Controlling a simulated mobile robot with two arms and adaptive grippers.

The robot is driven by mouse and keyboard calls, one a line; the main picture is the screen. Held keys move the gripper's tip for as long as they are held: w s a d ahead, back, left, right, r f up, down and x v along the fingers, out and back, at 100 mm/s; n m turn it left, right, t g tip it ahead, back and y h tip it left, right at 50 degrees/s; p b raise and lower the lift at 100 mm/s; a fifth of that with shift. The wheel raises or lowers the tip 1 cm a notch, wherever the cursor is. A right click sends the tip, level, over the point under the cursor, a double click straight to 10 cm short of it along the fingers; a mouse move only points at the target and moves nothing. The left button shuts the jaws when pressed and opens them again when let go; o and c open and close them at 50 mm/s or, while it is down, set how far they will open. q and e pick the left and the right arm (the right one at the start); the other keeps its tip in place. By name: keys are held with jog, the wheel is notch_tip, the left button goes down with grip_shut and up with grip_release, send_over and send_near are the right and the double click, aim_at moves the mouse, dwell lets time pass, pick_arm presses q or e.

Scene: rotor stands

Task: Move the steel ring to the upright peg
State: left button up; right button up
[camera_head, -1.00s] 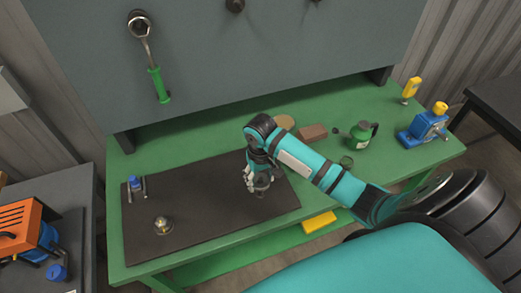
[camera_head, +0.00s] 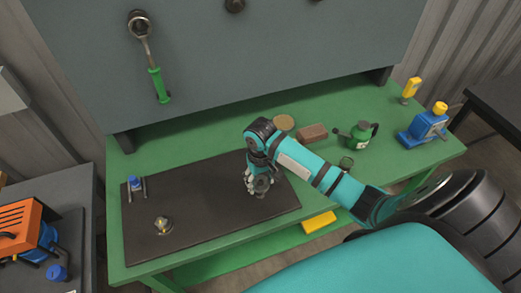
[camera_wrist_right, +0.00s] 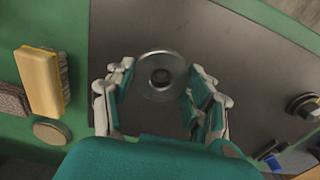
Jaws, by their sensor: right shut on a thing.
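My right gripper (camera_head: 262,190) is low over the dark mat, near its right end. In the right wrist view its fingers (camera_wrist_right: 160,80) are shut on the steel ring (camera_wrist_right: 160,62), a flat, shiny disc with a dark round centre. I cannot tell whether that centre is an empty hole or something below. In the head view the gripper mostly hides the ring. A round-based metal stand with a short post (camera_head: 162,226), perhaps the upright peg, stands on the left part of the mat. It also shows at the right of the right wrist view (camera_wrist_right: 305,106). My left gripper is not in view.
The dark mat (camera_head: 205,200) lies on a green bench (camera_head: 400,165). A blue-topped item with metal prongs (camera_head: 136,184) is at its back left. A yellow brush (camera_wrist_right: 40,80) lies beside the mat. A brown block (camera_head: 312,132) and green can (camera_head: 358,136) stand rightward. Mid-mat is clear.

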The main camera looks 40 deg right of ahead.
jog(key=shift+f, duration=0.4)
jog(key=shift+f, duration=1.1)
jog(key=shift+f, duration=0.3)
jog(key=shift+f+b, duration=0.45)
jog(key=shift+f, duration=0.3)
jog(key=o, duration=1.2)
jog(key=shift+c, duration=0.2)
